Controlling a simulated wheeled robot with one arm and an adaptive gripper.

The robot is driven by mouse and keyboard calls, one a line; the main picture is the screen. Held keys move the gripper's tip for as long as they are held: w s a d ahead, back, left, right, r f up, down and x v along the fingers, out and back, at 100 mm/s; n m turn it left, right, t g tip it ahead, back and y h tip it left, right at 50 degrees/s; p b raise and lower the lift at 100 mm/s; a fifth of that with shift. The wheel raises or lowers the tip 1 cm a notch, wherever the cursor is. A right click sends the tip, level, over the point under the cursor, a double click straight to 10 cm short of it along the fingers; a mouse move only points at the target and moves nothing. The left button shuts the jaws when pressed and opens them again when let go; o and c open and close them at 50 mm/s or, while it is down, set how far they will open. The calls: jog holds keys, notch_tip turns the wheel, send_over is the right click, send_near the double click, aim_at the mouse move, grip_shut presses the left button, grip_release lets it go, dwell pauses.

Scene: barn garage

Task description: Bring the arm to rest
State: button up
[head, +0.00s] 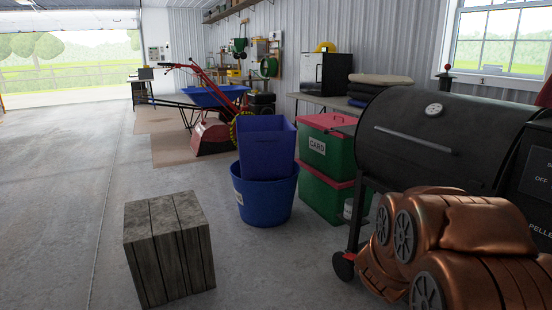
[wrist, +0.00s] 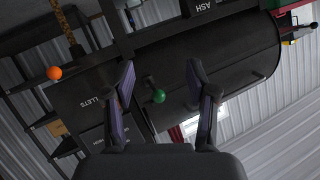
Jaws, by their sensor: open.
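My gripper (wrist: 161,74) shows in the wrist view with its two dark, purple-sided fingers spread wide apart. It is open, and nothing is gripped between the fingers. A small green ball (wrist: 159,96) shows in the gap, apart from both fingers; its distance is hard to tell. The black barrel smoker (wrist: 235,70) fills the view beyond the fingers, seen tilted. No part of my arm or gripper can be made out for sure in the head view.
In the head view the black smoker (head: 400,140) and a copper car-shaped object (head: 470,235) crowd the right. Blue bins (head: 266,200), green-and-red boxes (head: 327,150) and a wooden block (head: 168,250) stand on the floor. The left floor is clear. An orange ball (wrist: 54,72) shows in the wrist view.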

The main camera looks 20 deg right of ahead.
jog(key=w+a+r+n+t+y+p, duration=0.1)
jog(key=a+r+n+y+p, duration=0.35)
jog(key=a, duration=0.65)
jog(key=w+a+r+n+y+p, duration=0.1)
jog(key=a+r+n+y+p, duration=0.1)
jog(key=a+r+y+p, duration=0.65)
jog(key=s+a+r+n+g+p, duration=0.2)
jog(key=s+a+r+p, duration=0.1)
jog(key=s+a, duration=0.25)
jog(key=s+a+r+n+g+p, duration=0.1)
jog(key=s+a+r+n+p, duration=0.2)
jog(key=a, duration=0.4)
jog(key=s+r+n+g+h+p, duration=0.1)
jog(key=s+r+p, duration=0.4)
jog(key=s, duration=0.6)
jog(key=s+r+n+g+p, duration=0.2)
jog(key=s+r+g+p, duration=0.4)
jog(key=s, duration=0.6)
jog(key=shift+a+r+n+h, duration=0.2)
jog(key=shift+a+n+h, duration=0.1)
jog(key=shift+n+h, duration=0.1)
jog(key=shift+c, duration=0.4)
